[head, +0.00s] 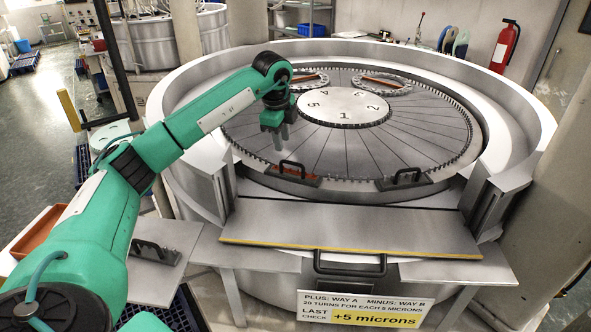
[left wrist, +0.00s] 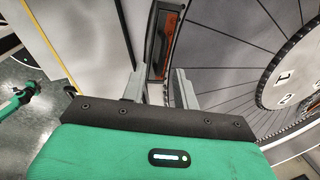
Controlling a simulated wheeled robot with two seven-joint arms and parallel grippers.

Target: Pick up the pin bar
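Several short bars with black handles are in view, and I cannot tell for certain which is the pin bar. One with an orange-red face (head: 308,182) sits at the front rim of the round lapping plate (head: 340,150). It also shows beyond my fingers in the left wrist view, as a bar with an orange-red face (left wrist: 171,24). A grey bar with a black handle (head: 404,181) sits to its right on the rim. My left gripper (head: 279,143) points down above the plate, a little behind and above the orange-red bar. Its fingers (left wrist: 160,80) are apart and empty. My right gripper is not in view.
A high grey ring wall (head: 520,120) surrounds the plate, with a gap at the front. A flat grey shelf (head: 350,226) with a yellow edge lies across the gap. A side table (head: 150,280) at lower left carries another black-handled piece (head: 157,252).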

